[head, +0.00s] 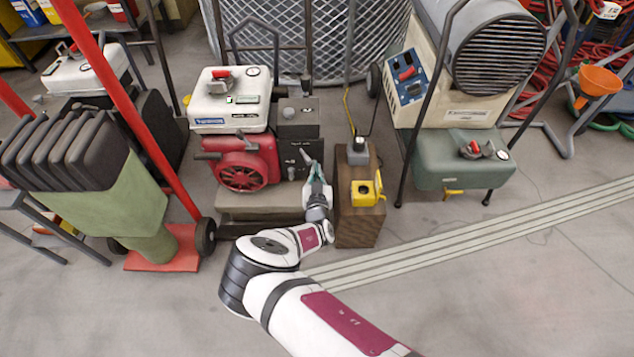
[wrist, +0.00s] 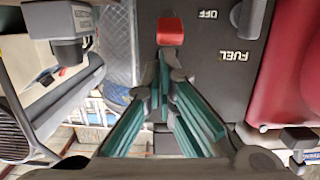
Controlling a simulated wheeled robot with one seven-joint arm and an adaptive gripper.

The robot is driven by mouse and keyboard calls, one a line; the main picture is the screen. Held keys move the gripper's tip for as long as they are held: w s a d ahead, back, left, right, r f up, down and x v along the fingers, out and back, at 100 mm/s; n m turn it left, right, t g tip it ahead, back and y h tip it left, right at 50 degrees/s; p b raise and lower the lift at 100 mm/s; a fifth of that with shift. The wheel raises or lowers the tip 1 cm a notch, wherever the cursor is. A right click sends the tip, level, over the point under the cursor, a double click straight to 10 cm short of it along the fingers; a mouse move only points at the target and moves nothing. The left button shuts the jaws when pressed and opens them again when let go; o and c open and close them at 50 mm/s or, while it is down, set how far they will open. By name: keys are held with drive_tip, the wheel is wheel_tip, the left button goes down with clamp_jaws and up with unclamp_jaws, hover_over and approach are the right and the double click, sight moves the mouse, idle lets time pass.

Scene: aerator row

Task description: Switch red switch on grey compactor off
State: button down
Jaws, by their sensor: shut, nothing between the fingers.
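The grey compactor (head: 260,205) stands left of centre in the head view, with a red engine, a white tank and a dark control panel (head: 298,130). In the wrist view the red switch (wrist: 170,32) is on the dark grey panel, beside the "OFF" lettering. A "FUEL" label and a grey lever are to its right. In the head view I cannot make out the switch. My gripper (head: 311,165) is at the panel's front. In the wrist view my gripper (wrist: 163,72) is shut and empty, its tips just below the switch. I cannot tell whether they touch it.
A wooden block (head: 360,220) with a yellow box (head: 367,190) stands close right of my gripper. A heater (head: 460,80) with a green tank is farther right. A hand truck (head: 160,262) with a red base is at the left. The floor in front is clear.

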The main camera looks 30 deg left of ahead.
drive_tip(key=shift+w+a, duration=0.2)
drive_tip(key=shift+w, duration=0.15)
drive_tip(key=shift+s+d+f+b, duration=0.15)
drive_tip(key=shift+s+f+b, duration=0.15)
drive_tip(key=shift+f+b, duration=0.1)
idle(0.4)
drive_tip(key=shift+s+d+f+b, duration=0.2)
drive_tip(key=shift+s+f+b, duration=0.15)
drive_tip(key=shift+f, duration=0.2)
drive_tip(key=shift+s+d+f+b, duration=0.2)
drive_tip(key=shift+f+b, duration=0.1)
drive_tip(key=shift+f, duration=0.35)
